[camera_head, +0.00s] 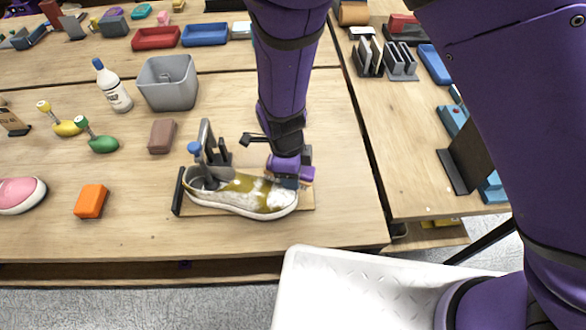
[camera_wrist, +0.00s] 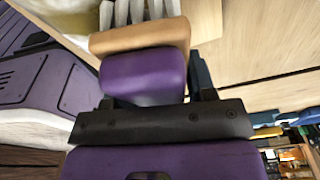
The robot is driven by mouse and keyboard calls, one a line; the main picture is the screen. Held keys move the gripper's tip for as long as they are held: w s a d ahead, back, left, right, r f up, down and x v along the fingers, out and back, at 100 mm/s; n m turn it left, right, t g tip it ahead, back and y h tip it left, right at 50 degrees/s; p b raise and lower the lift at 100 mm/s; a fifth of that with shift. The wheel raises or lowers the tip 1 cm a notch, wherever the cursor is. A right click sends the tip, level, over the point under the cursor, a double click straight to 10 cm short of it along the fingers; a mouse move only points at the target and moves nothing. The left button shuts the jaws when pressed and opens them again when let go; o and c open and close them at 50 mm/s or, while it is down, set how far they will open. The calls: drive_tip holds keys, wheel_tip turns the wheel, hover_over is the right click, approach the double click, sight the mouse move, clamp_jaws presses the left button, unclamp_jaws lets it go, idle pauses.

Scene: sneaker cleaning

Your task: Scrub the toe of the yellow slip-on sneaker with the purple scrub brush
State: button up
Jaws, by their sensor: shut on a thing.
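The yellow slip-on sneaker (camera_head: 232,191) sits on a wooden stand in the head view, its toe to the right. Whitish grey patches cover much of its upper. My gripper (camera_head: 289,182) is above the toe end and hides part of it. In the wrist view, my gripper (camera_wrist: 160,103) is shut on the purple scrub brush (camera_wrist: 145,74). The brush has a purple grip, a tan block and white bristles. The bristle ends are cut off at the top edge, so I cannot tell whether they touch the toe.
A dark-ended stand (camera_head: 178,192) with an upright bracket holds the sneaker. A brown block (camera_head: 162,136), orange block (camera_head: 91,201), green-based brush (camera_head: 103,144), grey bin (camera_head: 168,83) and white bottle (camera_head: 114,87) stand to the left. Bare table lies in front of the stand.

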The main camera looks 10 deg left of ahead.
sight(292, 193)
drive_tip(key=shift+s+d+r, duration=0.1)
drive_tip(key=shift+s, duration=0.95)
drive_tip(key=shift+s+r, duration=0.1)
drive_tip(key=shift+s, duration=0.9)
drive_tip(key=shift+w, duration=2.05)
drive_tip(key=shift+f, duration=0.3)
drive_tip(key=shift+s, duration=0.1)
drive_tip(key=shift+s+r, duration=0.2)
drive_tip(key=shift+s, duration=1.75)
drive_tip(key=shift+r, duration=0.1)
drive_tip(key=shift+d+r, duration=0.2)
drive_tip(key=shift+r, duration=0.55)
drive_tip(key=shift+d+r, duration=0.2)
drive_tip(key=shift+r, duration=0.6)
drive_tip(key=shift+d+r, duration=0.2)
drive_tip(key=shift+r, duration=0.55)
